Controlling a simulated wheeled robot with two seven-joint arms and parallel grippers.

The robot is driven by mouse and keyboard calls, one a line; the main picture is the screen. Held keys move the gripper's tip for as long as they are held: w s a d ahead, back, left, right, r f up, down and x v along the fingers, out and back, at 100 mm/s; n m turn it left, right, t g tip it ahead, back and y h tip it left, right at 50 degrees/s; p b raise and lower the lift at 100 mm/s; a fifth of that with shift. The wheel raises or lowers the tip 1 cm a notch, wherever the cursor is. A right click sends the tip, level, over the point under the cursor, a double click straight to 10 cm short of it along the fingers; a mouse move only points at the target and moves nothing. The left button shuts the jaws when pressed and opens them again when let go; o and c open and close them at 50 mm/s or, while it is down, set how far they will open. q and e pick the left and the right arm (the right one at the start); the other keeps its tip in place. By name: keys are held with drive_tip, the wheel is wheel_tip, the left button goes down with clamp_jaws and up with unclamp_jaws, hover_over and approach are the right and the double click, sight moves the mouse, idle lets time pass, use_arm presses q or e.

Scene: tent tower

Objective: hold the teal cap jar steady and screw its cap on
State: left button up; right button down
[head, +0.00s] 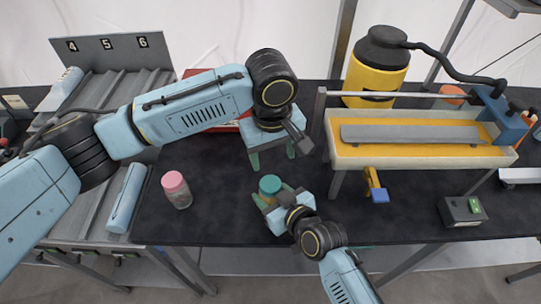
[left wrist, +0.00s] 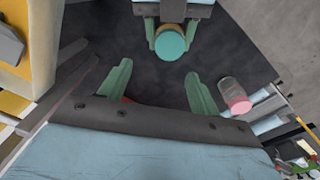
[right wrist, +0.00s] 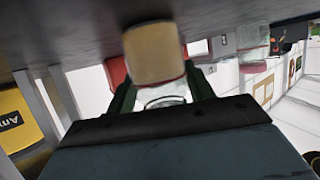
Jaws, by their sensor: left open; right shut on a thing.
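The teal cap jar (head: 270,186) stands upright near the front of the dark table, with the teal cap (left wrist: 171,43) on its top. I cannot tell how tightly the cap sits. My right gripper (head: 274,197) is shut around the jar's body from the front. The right wrist view shows the jar's tan lower part (right wrist: 153,55) between the fingers, with the cap hidden. My left gripper (head: 273,160) points down behind the jar, open and empty. In the left wrist view the cap lies beyond the left fingertips (left wrist: 160,78), apart from them.
A pink-capped jar (head: 176,190) stands left of the teal one. A tray-like stand with a yellow bed (head: 420,155) is at the right, with a yellow canister (head: 375,75) behind it. A red box (head: 195,73) lies behind my left arm.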

sight(270, 183)
use_arm(q)
drive_tip(key=shift+s+a+g, duration=0.3)
drive_tip(key=shift+s+g, duration=0.1)
drive_tip(key=shift+s, duration=0.15)
drive_tip(key=shift+f, duration=4)
drive_tip(key=shift+c, duration=0.3)
drive_tip(key=c, duration=0.9)
drive_tip(key=m, duration=0.6)
drive_tip(key=shift+c, duration=0.2)
